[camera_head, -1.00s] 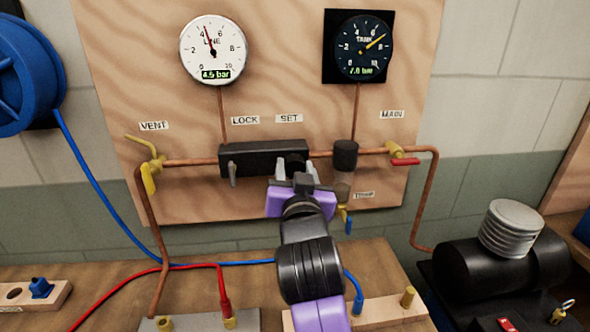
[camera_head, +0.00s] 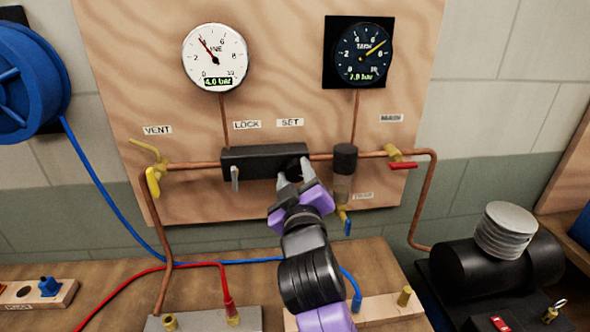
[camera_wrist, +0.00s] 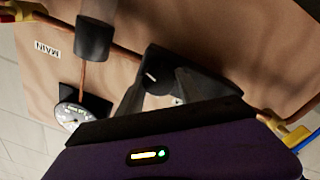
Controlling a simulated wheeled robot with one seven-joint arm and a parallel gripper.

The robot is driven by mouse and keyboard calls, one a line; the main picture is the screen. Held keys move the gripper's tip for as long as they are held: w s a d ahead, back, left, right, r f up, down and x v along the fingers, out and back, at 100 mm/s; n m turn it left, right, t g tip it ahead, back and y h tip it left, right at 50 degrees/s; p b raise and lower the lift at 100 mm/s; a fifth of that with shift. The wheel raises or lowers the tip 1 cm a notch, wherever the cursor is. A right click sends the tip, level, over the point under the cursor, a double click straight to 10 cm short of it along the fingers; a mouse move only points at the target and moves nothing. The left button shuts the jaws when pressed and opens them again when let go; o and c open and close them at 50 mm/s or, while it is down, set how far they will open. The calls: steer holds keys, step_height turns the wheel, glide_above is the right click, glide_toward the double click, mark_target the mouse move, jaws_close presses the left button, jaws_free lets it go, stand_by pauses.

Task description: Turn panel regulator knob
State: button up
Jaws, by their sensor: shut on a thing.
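The black regulator knob (camera_head: 297,168) sits at the right end of the black regulator block (camera_head: 258,162), under the SET label (camera_head: 290,122). My gripper (camera_head: 291,177) is shut on the knob, its fingers to either side; it is rolled to a tilt. In the wrist view the knob (camera_wrist: 158,80) shows a white mark on its face, between the fingers. The white LINE gauge (camera_head: 215,57) reads 4.0 bar. The black TANK gauge (camera_head: 359,51) reads about 7 bar.
The grey lock lever (camera_head: 235,175) hangs left of the knob. A filter bowl (camera_head: 342,185) with a blue-handled drain valve (camera_head: 347,225) is close on the right. The yellow vent valve (camera_head: 152,175) and red-handled main valve (camera_head: 403,165) flank the pipe.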

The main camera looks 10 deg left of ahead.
steer(key=n+p, duration=0.2)
steer(key=n, duration=0.2)
steer(key=shift+n, duration=0.4)
steer(key=shift+n+y+p, duration=0.4)
steer(key=shift+n+p, duration=0.55)
steer(key=shift+n, duration=0.55)
steer(key=shift+f, duration=0.1)
steer(key=o, duration=1.4)
steer(key=shift+c, duration=0.2)
steer(key=b+v, duration=0.1)
steer(key=v, duration=0.7)
steer(key=shift+w, duration=0.1)
